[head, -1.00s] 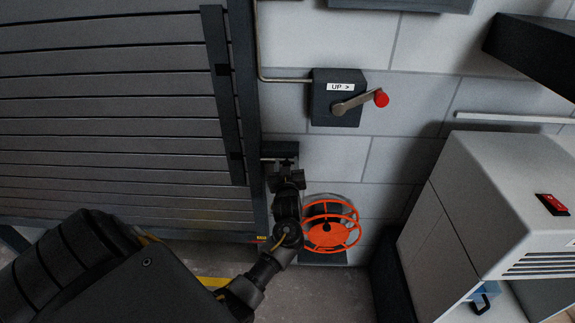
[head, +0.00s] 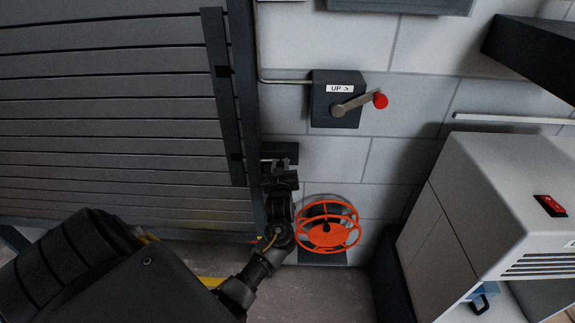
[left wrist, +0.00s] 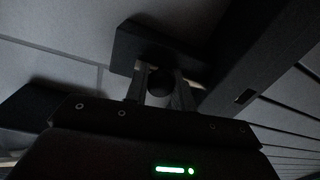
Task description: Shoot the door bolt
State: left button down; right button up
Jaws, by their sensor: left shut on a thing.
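The door bolt (head: 291,149) is a dark plate with a thin rod on the wall, just right of the slatted door's edge rail (head: 247,120). My left gripper (head: 281,167) is at the bolt from below. In the left wrist view my left gripper (left wrist: 161,88) is shut on a dark round knob (left wrist: 160,81) between its fingers, in front of the dark bolt plate (left wrist: 125,45). The slatted door (head: 110,120) fills the left of the head view. A small dark slot shows in the rail near the bolt. The rod's tip is hard to make out. My right gripper is not in view.
A dark box marked "UP >" with a red-knobbed crank (head: 380,100) is on the wall above the bolt. An orange reel (head: 327,227) sits right of my left wrist. A pale machine (head: 480,200) stands at the right.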

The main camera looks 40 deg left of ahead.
pick_arm(q)
jog(key=shift+s+a, duration=0.75)
jog(key=shift+a, duration=0.25)
jog(key=c, duration=1.6)
grip_release()
jog(key=o, duration=0.4)
jog(key=shift+s+a, duration=0.1)
jog(key=shift+d, duration=0.2)
jog(key=v, duration=1)
jog(key=shift+s+d+b, duration=0.15)
jog(key=shift+s+b, duration=0.1)
jog(key=shift+b, duration=0.05)
